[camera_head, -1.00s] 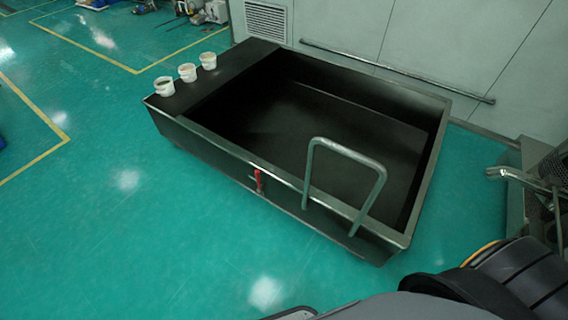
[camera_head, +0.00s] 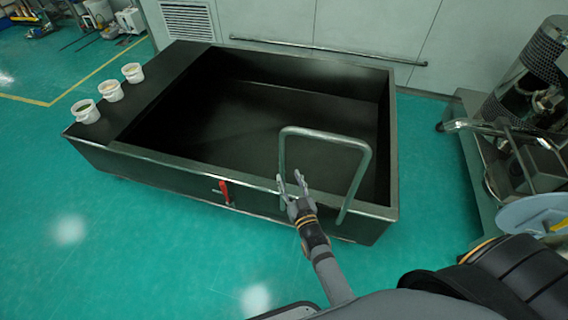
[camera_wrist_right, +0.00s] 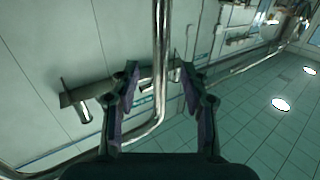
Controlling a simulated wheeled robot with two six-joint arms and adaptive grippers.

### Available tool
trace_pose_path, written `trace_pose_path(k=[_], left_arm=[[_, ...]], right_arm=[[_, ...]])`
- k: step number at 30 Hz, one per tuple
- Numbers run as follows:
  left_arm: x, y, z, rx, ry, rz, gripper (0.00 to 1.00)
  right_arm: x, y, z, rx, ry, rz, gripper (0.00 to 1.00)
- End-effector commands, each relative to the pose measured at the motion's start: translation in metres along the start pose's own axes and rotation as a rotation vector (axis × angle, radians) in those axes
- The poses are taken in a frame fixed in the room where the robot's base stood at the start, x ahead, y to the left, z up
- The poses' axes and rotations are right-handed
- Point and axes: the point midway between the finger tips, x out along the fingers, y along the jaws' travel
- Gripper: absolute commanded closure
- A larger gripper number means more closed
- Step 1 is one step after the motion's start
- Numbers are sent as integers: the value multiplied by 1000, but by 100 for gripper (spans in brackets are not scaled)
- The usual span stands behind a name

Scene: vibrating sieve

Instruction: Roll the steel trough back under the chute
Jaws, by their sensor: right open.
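The steel trough (camera_head: 150,158) is a large dark open box on the floor in the head view, its back side near the wall. A grey tubular push handle (camera_head: 330,138) stands up at its near side, toward the right. My right gripper (camera_head: 290,178) is open beside the handle's left leg. In the right wrist view, a vertical shiny bar (camera_wrist_right: 161,60), which looks like the handle, appears between the open fingers of my right gripper (camera_wrist_right: 158,75); I cannot tell its depth between them. My left gripper is not in view. No chute is clearly identifiable.
Three white buckets (camera_head: 112,91) stand on the trough's left ledge. A red lever (camera_head: 224,191) sits on its near side. A wall rail (camera_head: 330,49) runs behind it. A metal machine frame (camera_head: 480,190) stands at the right. Green floor (camera_head: 120,240) is clear at the front left.

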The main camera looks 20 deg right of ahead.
Motion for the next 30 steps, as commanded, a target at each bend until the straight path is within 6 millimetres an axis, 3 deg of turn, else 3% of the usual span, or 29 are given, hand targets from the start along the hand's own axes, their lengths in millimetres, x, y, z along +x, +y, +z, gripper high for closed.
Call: trace_pose_path(k=[3, 9, 14, 21, 23, 30], left_arm=[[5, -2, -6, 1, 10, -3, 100], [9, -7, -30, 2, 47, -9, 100], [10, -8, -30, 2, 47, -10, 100], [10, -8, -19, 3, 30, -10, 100], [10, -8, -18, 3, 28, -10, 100], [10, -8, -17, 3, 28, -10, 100]], right_arm=[[28, 0, 1, 0, 3, -1, 55], [63, 0, 1, 2, 0, 0, 55], [74, 0, 1, 0, -1, 0, 55], [75, 0, 1, 1, -2, 0, 55], [75, 0, 1, 1, -2, 0, 60], [75, 0, 1, 1, -2, 0, 93]])
